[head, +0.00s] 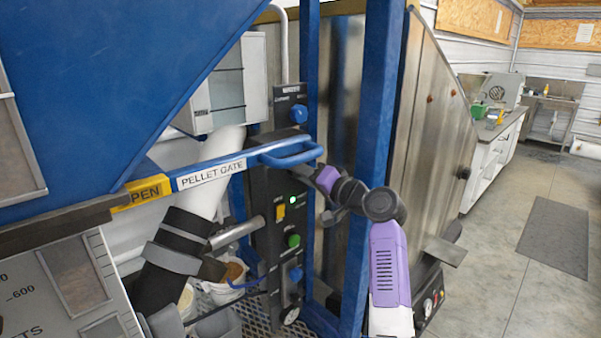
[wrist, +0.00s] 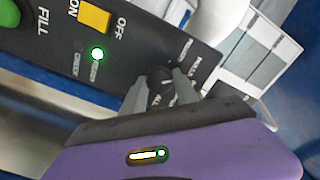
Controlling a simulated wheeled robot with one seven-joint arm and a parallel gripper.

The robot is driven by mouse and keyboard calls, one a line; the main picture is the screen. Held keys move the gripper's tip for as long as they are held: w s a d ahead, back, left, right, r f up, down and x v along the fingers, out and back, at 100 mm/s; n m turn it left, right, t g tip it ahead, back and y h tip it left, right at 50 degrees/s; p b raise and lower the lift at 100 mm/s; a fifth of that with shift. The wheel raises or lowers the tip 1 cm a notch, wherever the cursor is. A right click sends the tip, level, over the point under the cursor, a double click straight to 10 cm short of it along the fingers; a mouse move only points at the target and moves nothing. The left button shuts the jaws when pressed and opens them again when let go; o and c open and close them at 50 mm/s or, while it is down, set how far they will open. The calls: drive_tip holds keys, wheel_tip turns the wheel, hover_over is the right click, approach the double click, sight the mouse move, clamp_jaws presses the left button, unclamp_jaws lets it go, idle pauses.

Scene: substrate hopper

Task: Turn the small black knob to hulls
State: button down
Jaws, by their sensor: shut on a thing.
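The small black knob (wrist: 159,78) is on the black control panel (wrist: 52,40) in the wrist view. My gripper (wrist: 158,92) has its two grey fingers on either side of the knob, shut on it. Small white lettering surrounds the knob; it is too small and tilted to read surely, and the knob's pointer direction is unclear. In the head view my gripper (head: 309,172) reaches the upper part of the panel (head: 262,190) from the right and hides the knob.
The panel also carries a lit green lamp (wrist: 97,54), a yellow switch (wrist: 95,17), a green button (head: 293,240) and a blue knob (head: 296,273). The blue pellet gate handle (head: 290,150) juts out just above my gripper. A blue post (head: 372,110) stands close to my arm. Floor at right is open.

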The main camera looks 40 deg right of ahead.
drive_tip(key=c, duration=0.9)
unclamp_jaws()
drive_tip(key=shift+c, duration=0.2)
drive_tip(key=shift+s, duration=0.15)
drive_tip(key=s+b, duration=0.1)
drive_tip(key=s, duration=0.6)
drive_tip(key=shift+s+d+b, duration=0.15)
drive_tip(key=shift+s+b, duration=0.15)
drive_tip(key=shift+b, duration=0.1)
